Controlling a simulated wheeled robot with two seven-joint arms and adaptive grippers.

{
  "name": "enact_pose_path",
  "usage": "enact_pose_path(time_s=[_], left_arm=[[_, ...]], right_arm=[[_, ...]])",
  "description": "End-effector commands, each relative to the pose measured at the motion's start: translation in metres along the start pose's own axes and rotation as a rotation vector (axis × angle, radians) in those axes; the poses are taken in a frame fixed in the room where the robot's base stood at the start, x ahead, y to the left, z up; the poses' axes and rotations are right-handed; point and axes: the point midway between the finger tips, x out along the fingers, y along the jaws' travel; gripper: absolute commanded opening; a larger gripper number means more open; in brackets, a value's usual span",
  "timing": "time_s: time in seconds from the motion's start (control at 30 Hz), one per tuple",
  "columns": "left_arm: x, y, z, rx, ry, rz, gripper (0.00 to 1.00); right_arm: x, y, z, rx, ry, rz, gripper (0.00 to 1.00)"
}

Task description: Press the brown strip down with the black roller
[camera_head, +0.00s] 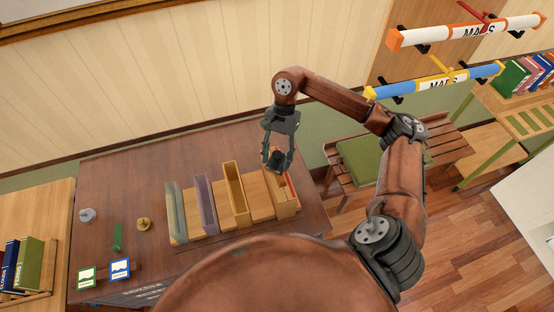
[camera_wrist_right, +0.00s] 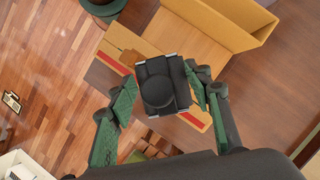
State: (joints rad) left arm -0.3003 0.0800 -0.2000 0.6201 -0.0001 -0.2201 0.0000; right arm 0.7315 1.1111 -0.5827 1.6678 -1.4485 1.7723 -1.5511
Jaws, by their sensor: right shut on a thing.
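My right gripper (camera_head: 278,163) is shut on the black roller (camera_wrist_right: 160,85), with a green finger pad on either side of it. In the head view the dark roller (camera_head: 277,159) hangs over the rightmost wooden holder (camera_head: 283,208) on the table. In the wrist view the roller covers part of a piece with a red stripe (camera_wrist_right: 195,121). A small brown patch (camera_wrist_right: 127,57) shows beside the roller; I cannot tell whether it is the brown strip. Contact below the roller is hidden. My left gripper is not in view.
Grey-green, purple and yellow trays (camera_head: 236,194) stand left of the holder on the dark table (camera_head: 110,190). Small knobs, a green piece and two cards lie further left. A slatted bench with a green cushion (camera_head: 362,158) stands right of the table.

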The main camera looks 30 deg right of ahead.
Motion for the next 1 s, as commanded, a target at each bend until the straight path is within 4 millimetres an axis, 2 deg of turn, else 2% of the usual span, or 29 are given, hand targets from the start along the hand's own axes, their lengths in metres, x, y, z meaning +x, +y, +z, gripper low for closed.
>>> enact_pose_path(time_s=[0.6, 1.0], left_arm=[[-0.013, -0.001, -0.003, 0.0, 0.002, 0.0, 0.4], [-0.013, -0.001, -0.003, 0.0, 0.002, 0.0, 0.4]], right_arm=[[-0.046, 0.001, 0.019, -0.002, 0.0, -0.004, 0.2], [-0.049, 0.001, 0.02, -0.001, -0.001, -0.003, 0.2]])
